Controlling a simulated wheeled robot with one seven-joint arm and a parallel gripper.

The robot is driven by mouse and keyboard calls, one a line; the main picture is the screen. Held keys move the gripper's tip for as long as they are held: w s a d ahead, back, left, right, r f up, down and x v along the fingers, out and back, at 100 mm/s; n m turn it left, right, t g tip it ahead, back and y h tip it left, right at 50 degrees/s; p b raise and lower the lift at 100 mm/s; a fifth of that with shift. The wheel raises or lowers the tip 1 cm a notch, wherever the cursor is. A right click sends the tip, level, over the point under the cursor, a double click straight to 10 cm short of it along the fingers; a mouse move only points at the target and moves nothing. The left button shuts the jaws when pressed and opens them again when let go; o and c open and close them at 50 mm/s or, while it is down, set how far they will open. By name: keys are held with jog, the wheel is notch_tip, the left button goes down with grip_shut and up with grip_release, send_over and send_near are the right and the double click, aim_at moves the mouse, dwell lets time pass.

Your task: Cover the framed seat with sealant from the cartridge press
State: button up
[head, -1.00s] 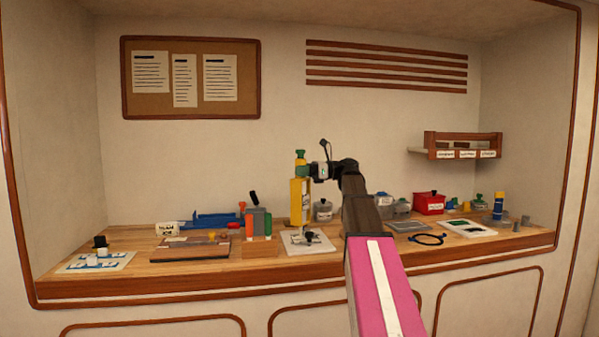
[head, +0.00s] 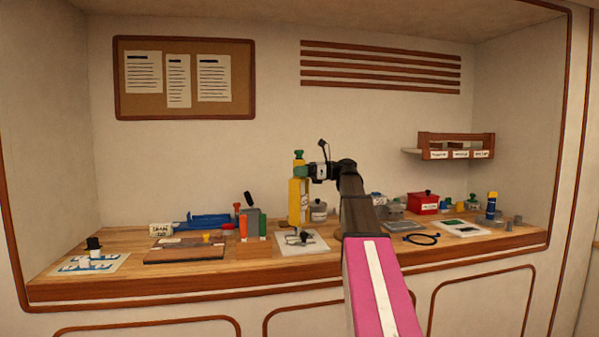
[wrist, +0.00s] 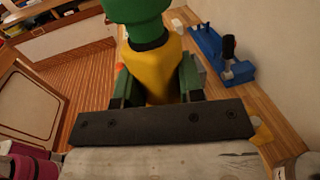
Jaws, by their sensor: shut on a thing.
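The yellow cartridge press (head: 298,202) with a green top stands upright in my gripper (head: 305,171). My gripper is shut on its upper part. In the wrist view the yellow body (wrist: 160,65) and green cap (wrist: 137,18) sit between the two dark green fingers of the gripper (wrist: 158,88). The press's lower end is just above or at the back of a pale plate (head: 316,243) carrying a small dark fitting; I cannot tell if they touch. This plate may hold the framed seat, but its details are too small to tell. No sealant is discernible.
A brown board (head: 170,255) and a block with grey, green and orange parts (head: 252,224) stand left of the plate. A blue tool (head: 205,220) lies behind. Right of my arm are a black cable loop (head: 420,239), a red box (head: 423,203) and a white tray (head: 475,232).

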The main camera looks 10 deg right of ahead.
jog(key=shift+d+r, duration=0.1)
jog(key=shift+d, duration=1.1)
dwell(0.4)
jog(key=shift+d, duration=1)
jog(key=shift+r, duration=0.1)
